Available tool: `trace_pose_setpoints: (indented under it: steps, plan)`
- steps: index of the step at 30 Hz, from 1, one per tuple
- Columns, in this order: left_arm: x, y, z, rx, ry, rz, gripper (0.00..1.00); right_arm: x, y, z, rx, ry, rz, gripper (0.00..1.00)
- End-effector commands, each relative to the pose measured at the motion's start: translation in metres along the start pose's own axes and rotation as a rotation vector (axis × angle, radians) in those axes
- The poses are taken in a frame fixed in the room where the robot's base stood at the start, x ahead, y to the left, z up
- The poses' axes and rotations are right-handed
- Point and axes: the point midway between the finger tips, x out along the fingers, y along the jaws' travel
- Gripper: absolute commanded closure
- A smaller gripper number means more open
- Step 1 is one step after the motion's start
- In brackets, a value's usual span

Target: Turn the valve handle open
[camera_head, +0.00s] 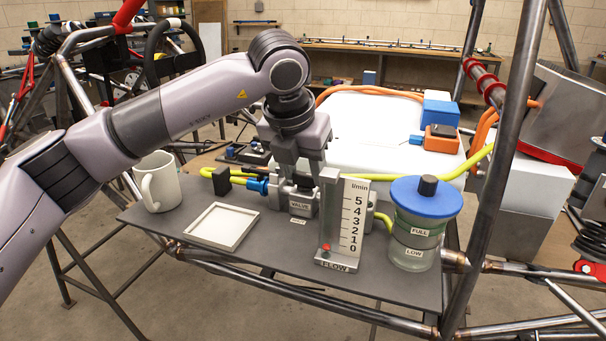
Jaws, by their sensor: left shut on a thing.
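The valve (302,203) is a small grey block labelled VALVE on the dark shelf, with a blue fitting (258,186) on its left side. My left gripper (305,172) reaches down over it from above, its fingers pointing down and shut on the valve handle. The handle itself is mostly hidden by the fingers, so its angle cannot be told. A flow meter (354,225) marked l/min and FLOW stands upright just right of the valve. Its red float (327,247) sits low in the tube. My right gripper is not in view.
On the shelf (180,230) are a white mug (158,182), an empty shallow tray (247,232) and a blue-lidded jar (411,252) labelled FULL and LOW. A yellow hose (466,168) runs behind. Steel tubes (497,150) rise at the right. The shelf's front left is clear.

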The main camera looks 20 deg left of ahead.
Motion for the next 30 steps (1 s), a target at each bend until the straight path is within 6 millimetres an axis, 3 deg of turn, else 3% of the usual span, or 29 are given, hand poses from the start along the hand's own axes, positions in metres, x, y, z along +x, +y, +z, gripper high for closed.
trace_pose_setpoints:
  steps: [22, 23, 24, 30]
  plan:
    - [-0.0008, -0.0002, 0.0004, -0.078, 0.0, 0.031, 0.86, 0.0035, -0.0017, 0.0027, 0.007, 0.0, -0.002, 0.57]
    - [-0.0008, -0.0002, 0.0004, -0.078, 0.0, 0.031, 0.46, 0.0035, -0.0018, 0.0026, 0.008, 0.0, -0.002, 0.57]
    - [-0.0008, -0.0002, 0.0004, -0.078, 0.0, 0.031, 0.33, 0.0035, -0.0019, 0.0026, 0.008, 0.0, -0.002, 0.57]
    - [-0.0004, -0.0003, 0.0002, -0.076, 0.0, 0.031, 0.3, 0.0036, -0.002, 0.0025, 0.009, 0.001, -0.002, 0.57]
